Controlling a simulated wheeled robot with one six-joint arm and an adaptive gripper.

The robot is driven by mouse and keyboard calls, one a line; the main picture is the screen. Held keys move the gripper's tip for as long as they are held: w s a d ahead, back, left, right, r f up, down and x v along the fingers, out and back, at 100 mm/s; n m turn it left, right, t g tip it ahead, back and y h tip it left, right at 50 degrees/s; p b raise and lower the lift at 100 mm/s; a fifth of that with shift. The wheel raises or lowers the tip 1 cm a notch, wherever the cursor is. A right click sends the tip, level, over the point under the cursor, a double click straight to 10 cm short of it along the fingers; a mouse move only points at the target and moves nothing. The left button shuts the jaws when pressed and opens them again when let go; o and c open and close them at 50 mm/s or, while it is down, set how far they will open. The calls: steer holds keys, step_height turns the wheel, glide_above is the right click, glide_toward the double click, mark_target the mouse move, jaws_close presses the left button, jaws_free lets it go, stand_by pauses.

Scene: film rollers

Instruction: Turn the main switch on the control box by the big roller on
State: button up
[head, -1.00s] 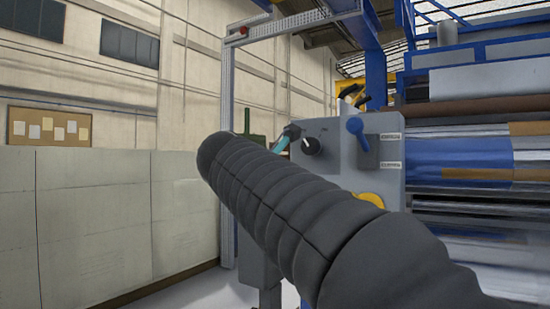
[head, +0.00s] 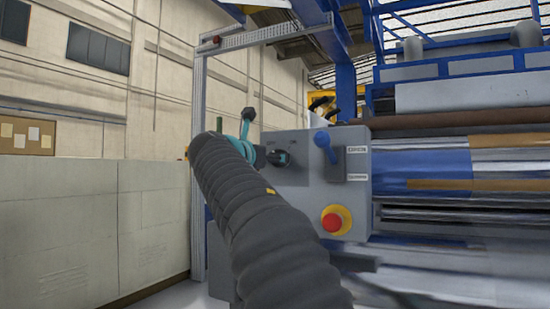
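The grey control box (head: 300,190) stands in the middle of the head view, beside the big roller (head: 425,170). A dark rotary switch (head: 278,158) sits on the upper left of its front face; its setting is too small to read. My dark, ribbed arm reaches up from the bottom and covers the left part of the box. A teal and dark end piece, my gripper (head: 248,115), shows beyond the arm's tip, up and left of the switch and apart from it in the picture. Its fingers cannot be made out.
A blue lever (head: 325,143) and a red stop button (head: 332,222) on a yellow ring are also on the box face. Rollers and a blue frame (head: 345,80) fill the right. A pale low wall (head: 70,225) runs along the left.

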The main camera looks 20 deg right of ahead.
steer(key=shift+x, duration=2.05)
